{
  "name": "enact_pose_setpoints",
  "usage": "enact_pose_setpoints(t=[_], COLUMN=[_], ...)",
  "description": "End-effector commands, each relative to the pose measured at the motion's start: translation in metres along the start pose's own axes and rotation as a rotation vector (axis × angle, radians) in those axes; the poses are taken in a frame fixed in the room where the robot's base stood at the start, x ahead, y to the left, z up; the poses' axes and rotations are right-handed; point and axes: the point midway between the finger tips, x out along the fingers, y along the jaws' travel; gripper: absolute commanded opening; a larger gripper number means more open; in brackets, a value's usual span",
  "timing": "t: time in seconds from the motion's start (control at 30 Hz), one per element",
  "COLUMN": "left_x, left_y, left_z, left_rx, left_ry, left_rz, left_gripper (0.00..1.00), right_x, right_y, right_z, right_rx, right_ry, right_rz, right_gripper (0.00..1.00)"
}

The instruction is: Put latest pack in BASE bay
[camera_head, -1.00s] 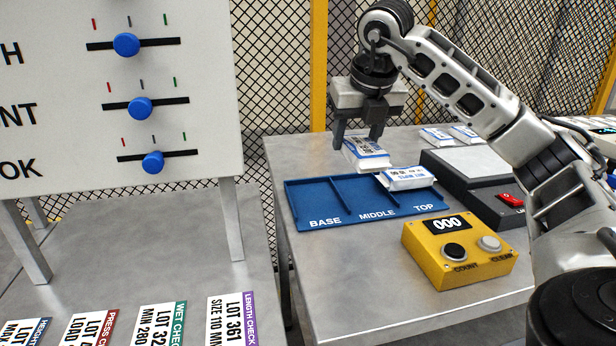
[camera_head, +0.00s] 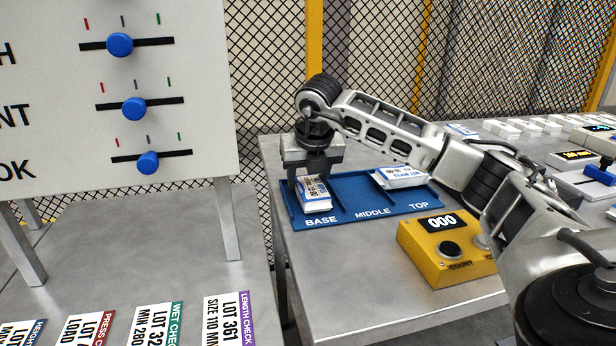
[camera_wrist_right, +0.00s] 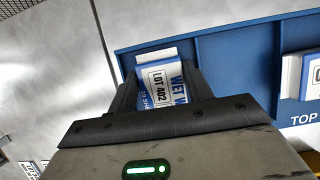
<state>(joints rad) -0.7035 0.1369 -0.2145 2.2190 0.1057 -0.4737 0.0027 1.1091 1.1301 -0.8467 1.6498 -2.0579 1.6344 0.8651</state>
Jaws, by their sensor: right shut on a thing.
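A white and blue pack (camera_head: 314,193) is at the BASE bay of the blue tray (camera_head: 358,209). In the right wrist view the pack (camera_wrist_right: 161,82) reads LOT 402. My right gripper (camera_head: 312,183) is shut on it from above, with a finger on either side. Whether the pack touches the bay floor I cannot tell. A second white and blue pack (camera_head: 402,177) lies in the TOP bay; it also shows in the right wrist view (camera_wrist_right: 303,75). The MIDDLE bay (camera_head: 352,190) is empty. My left gripper is not in view.
A yellow counter box (camera_head: 447,250) reading 000 stands in front of the tray's right end. A white panel with blue sliders (camera_head: 134,108) stands at the left, with several lot cards (camera_head: 229,318) before it. The metal table (camera_head: 340,285) is clear at front left.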

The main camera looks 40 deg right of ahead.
Motion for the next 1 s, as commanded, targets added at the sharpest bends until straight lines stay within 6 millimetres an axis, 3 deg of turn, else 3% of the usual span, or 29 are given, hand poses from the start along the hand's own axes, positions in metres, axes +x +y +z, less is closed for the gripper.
enact_pose_setpoints(t=[0.23,0.27,0.3,0.67,0.77,1.0], left_x=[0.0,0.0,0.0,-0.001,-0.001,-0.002], left_y=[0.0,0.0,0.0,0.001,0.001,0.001], left_z=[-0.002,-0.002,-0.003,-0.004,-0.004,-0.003], left_rx=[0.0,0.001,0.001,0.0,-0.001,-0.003], left_ry=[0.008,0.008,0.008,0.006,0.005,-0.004], left_rz=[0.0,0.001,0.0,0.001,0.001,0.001], left_gripper=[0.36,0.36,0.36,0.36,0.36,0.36], right_x=[0.002,0.002,0.001,-0.005,-0.019,-0.072], right_y=[0.0,0.0,0.0,0.0,0.0,0.001], right_z=[-0.001,-0.001,-0.001,0.001,0.002,0.002], right_rx=[0.0,0.0,0.0,0.0,0.0,0.0], right_ry=[-0.001,-0.001,-0.001,-0.001,-0.004,-0.005], right_rz=[0.0,0.0,0.001,0.001,0.002,0.003], right_gripper=[0.23,0.56,0.59,0.59,0.59,0.59])
